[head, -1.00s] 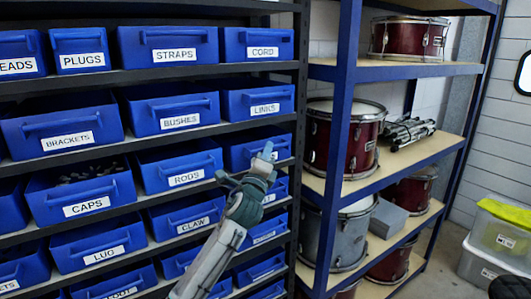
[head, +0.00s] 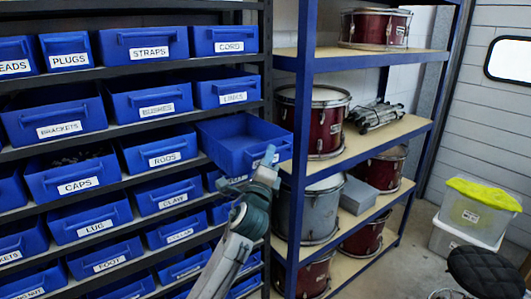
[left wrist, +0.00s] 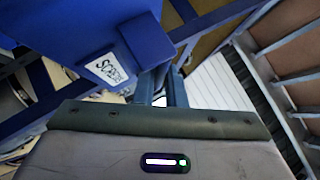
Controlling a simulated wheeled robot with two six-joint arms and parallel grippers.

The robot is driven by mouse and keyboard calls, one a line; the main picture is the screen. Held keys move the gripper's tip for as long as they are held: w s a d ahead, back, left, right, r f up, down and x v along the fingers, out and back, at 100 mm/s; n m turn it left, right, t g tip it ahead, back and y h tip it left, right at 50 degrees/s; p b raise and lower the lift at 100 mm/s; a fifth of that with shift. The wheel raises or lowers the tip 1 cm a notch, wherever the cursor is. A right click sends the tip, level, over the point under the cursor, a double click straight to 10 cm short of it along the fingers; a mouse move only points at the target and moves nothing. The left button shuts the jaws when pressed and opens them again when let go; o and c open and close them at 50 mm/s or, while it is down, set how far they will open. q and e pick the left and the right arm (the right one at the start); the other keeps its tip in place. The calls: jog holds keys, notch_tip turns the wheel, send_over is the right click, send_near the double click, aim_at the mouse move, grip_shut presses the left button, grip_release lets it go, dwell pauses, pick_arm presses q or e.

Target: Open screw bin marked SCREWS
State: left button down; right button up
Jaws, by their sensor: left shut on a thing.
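The screw bin (head: 238,148) is a blue drawer in the dark rack, below the bin marked LINKS. It sticks well out of its row, and its empty-looking inside shows from above. My left gripper (head: 268,160) is at its front and shut on its handle. The left fingers (left wrist: 162,88) reach up to the handle. My right gripper is not in view.
Closed blue bins fill the rack around it, including LINKS (head: 233,97) above and RODS (head: 165,158) to the left. A blue shelf post (head: 301,150) stands close to the right of the pulled-out bin. Drums (head: 318,120) stand on the shelves behind it.

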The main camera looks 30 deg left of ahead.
pick_arm(q)
jog(key=shift+d, duration=0.1)
jog(key=c, duration=1.5)
grip_release()
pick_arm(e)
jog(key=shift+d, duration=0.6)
